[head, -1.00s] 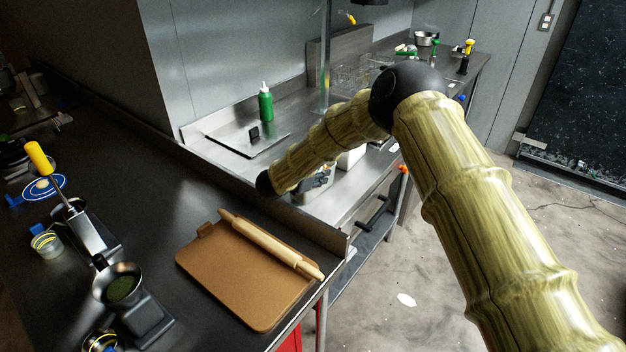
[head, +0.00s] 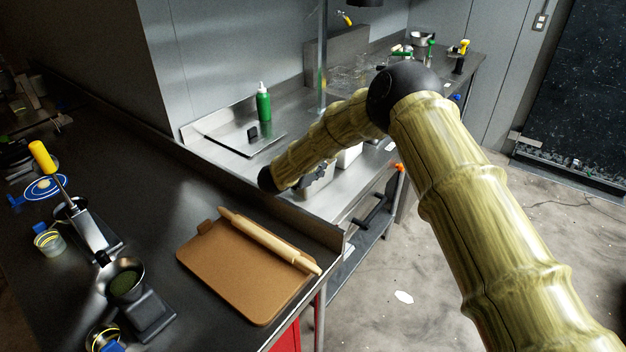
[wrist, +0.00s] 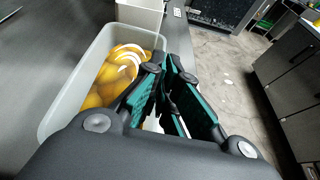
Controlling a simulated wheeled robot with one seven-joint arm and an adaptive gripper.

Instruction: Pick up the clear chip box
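The clear chip box (wrist: 73,82), a pale translucent open box with rounded yellow chips (wrist: 112,78) inside, stands on the metal counter in the wrist view. My gripper (wrist: 172,75) is at the box's right side, with its dark, teal-sided fingers at the right rim. The fingers look close together and hide part of that wall. I cannot tell whether they grip it. In the head view my forearm covers most of this spot, and only part of my gripper (head: 318,180) shows below it.
A white container (wrist: 142,14) stands just beyond the chip box. A brown board (head: 232,278) with a rolling pin (head: 268,241) is on the nearer counter. Open floor lies to the right.

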